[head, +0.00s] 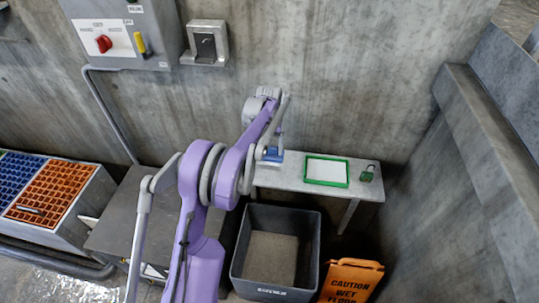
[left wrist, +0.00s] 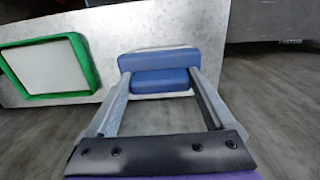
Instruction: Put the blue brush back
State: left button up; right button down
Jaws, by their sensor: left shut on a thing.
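My left gripper (head: 272,148) is shut on the blue brush (head: 273,156), at the left end of a small grey table (head: 278,179). In the left wrist view, the blue brush (left wrist: 160,80) lies between the two grey fingers of my left gripper (left wrist: 161,75), in front of the pale tabletop. I cannot tell whether the brush touches the table. My purple arm and the gripper hide part of the brush in the head view. My right gripper is in neither view.
A green-framed white tray (head: 326,171) and a green padlock (head: 368,174) are on the table to the right of the brush. A dark grey bin (head: 307,250) and an orange caution sign (head: 350,280) stand in front. A concrete wall rises behind. Orange and blue grids (head: 60,193) are at left.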

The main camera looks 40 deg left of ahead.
aim_at(269, 153)
pick_arm(q)
jog(key=shift+f, duration=1.7)
jog(key=shift+f, duration=0.15)
jog(key=o, duration=1)
jog(key=shift+o, duration=0.2)
